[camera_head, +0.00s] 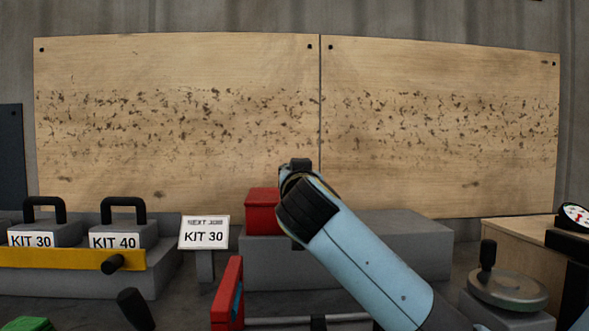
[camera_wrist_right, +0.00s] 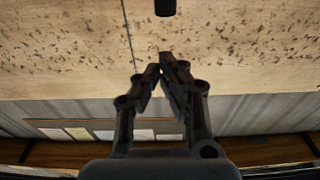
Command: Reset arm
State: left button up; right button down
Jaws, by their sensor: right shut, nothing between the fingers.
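My right gripper (camera_wrist_right: 160,66) is shut in the right wrist view, its two black fingers meeting at the tips with nothing held between them. The speckled wooden wall board (camera_wrist_right: 60,50) lies behind the fingertips. In the head view my right arm rises from the lower right, its pale blue link and black joint in front of the grey block and partly covering it. The fingers are not clearly visible there. My left gripper is not in view.
A red box (camera_head: 262,212) stands beside my arm joint. Two handled kits, KIT 30 (camera_head: 45,233) and KIT 40 (camera_head: 118,235), stand left behind a yellow bar (camera_head: 60,259). A KIT 30 sign (camera_head: 204,233) is near centre, a handwheel (camera_head: 508,289) lower right.

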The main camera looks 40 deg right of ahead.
jog(key=shift+v, duration=1)
jog(key=shift+f, duration=0.1)
